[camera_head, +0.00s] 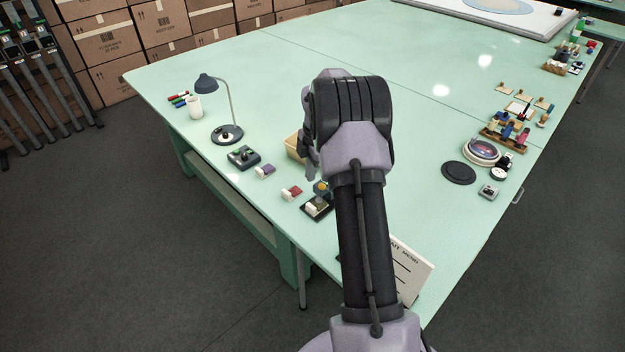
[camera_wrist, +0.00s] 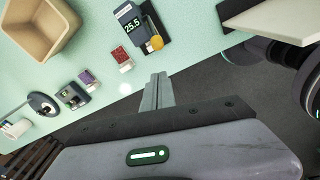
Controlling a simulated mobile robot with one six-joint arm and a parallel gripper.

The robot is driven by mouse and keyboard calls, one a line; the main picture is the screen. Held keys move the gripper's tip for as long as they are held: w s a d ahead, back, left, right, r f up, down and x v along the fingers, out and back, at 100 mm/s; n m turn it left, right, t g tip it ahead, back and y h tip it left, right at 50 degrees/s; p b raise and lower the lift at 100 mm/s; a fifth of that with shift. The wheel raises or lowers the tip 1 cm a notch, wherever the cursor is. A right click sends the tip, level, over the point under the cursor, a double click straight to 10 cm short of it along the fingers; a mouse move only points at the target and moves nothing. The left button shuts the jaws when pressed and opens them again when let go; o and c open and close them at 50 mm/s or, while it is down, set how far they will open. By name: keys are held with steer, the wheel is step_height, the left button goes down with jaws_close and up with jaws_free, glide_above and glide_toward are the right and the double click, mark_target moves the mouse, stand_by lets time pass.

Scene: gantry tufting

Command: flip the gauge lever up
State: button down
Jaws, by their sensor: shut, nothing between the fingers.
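The gauge (camera_wrist: 130,24) is a small grey device with a green-lit display reading 25.5, on a dark base. It has a round yellow-orange part (camera_wrist: 156,43) at one side; I cannot clearly make out a separate lever. In the head view the gauge (camera_head: 317,207) stands near the table's edge, partly beside my arm. My gripper (camera_wrist: 158,82) is shut and empty, its fingertips pointing toward the gauge and apart from it in the wrist picture.
A tan bin (camera_wrist: 38,28) and a red-and-white block (camera_wrist: 127,60) are close by. A purple block (camera_wrist: 87,77), a dark switch box (camera_head: 243,157) and a lamp (camera_head: 227,133) lie left. A white sign (camera_head: 412,270) stands right. The table's middle is clear.

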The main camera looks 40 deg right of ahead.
steer(key=d+r, duration=0.1)
steer(key=r, duration=0.2)
steer(key=d+r+p, duration=0.1)
steer(key=shift+d+r, duration=0.3)
steer(key=shift+r, duration=0.05)
